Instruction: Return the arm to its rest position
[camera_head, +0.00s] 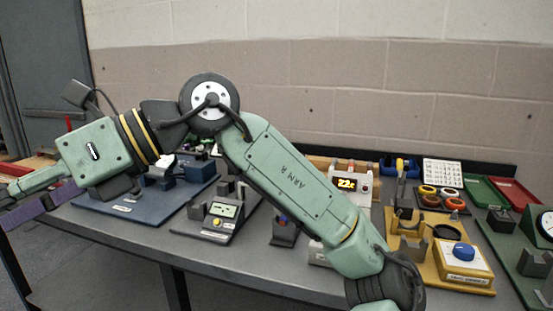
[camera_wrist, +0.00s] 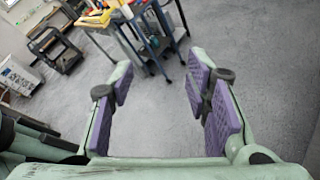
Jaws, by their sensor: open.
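My green arm crosses the head view, bent at a dark round elbow joint. My gripper (camera_head: 22,196) points left, beyond the left front corner of the workbench, and its fingertips reach the left picture edge. In the wrist view my gripper (camera_wrist: 162,75) is open, with its two purple-padded fingers well apart and nothing between them. Grey floor shows behind the fingers. The workbench (camera_head: 130,248) stands behind and below the arm, and the arm hides part of it.
On the bench are a blue board (camera_head: 125,209) at left, a yellow station with a blue knob (camera_head: 463,251), a unit with a lit display (camera_head: 347,184), and green and red trays (camera_head: 517,193) at right. A cart (camera_wrist: 152,45) stands on open floor in the wrist view.

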